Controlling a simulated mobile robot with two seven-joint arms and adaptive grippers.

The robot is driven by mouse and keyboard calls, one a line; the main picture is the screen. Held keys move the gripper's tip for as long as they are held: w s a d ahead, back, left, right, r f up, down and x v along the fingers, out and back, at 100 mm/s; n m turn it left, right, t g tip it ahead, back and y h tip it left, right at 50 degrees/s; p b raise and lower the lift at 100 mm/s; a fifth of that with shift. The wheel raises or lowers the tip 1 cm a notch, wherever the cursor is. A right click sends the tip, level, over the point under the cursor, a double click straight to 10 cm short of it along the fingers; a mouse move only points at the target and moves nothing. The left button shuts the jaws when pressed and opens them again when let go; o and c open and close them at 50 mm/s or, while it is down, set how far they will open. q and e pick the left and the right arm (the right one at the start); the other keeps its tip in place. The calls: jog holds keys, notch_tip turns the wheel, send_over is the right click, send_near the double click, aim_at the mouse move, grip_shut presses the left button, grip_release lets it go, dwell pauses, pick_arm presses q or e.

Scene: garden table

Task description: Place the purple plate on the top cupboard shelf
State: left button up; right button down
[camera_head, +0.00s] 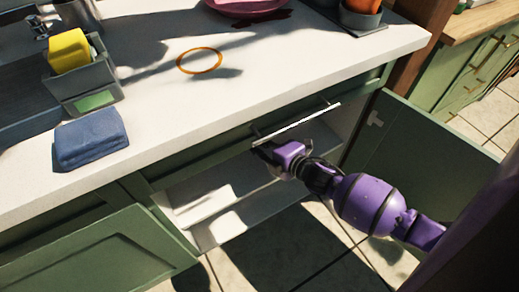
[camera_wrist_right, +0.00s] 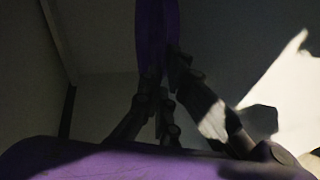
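My right gripper (camera_head: 265,152) reaches from the right into the open cupboard below the counter, just under the drawer handle. Its fingers (camera_wrist_right: 160,95) look closed on a purple, nearly edge-on piece, which appears to be the purple plate (camera_wrist_right: 157,35); the wrist view is dark. In the head view I cannot make out that plate, hidden by the counter front and gripper. The cupboard's pale shelf (camera_head: 205,205) shows left of the gripper. My left gripper is not in view.
Open green doors flank the cupboard: left door (camera_head: 105,255) and right door (camera_head: 425,150). A bright drawer handle (camera_head: 300,122) juts out above the gripper. On the white counter are a pink plate (camera_head: 245,5), orange ring (camera_head: 199,60), blue cloth (camera_head: 90,137) and yellow sponge (camera_head: 69,50).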

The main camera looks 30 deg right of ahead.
jog(key=shift+w+d+f, duration=0.2)
jog(key=shift+w+f, duration=0.05)
jog(key=shift+f, duration=0.05)
notch_tip(320, 180, down, 4)
jog(key=shift+w+r+b, duration=0.1)
jog(key=shift+r+b, duration=0.15)
jog(key=shift+b, duration=0.7)
jog(key=shift+r, duration=0.15)
jog(key=c, duration=2.3)
grip_release()
jog(key=shift+f, duration=0.2)
jog(key=shift+o, duration=0.2)
jog(key=shift+r, duration=0.1)
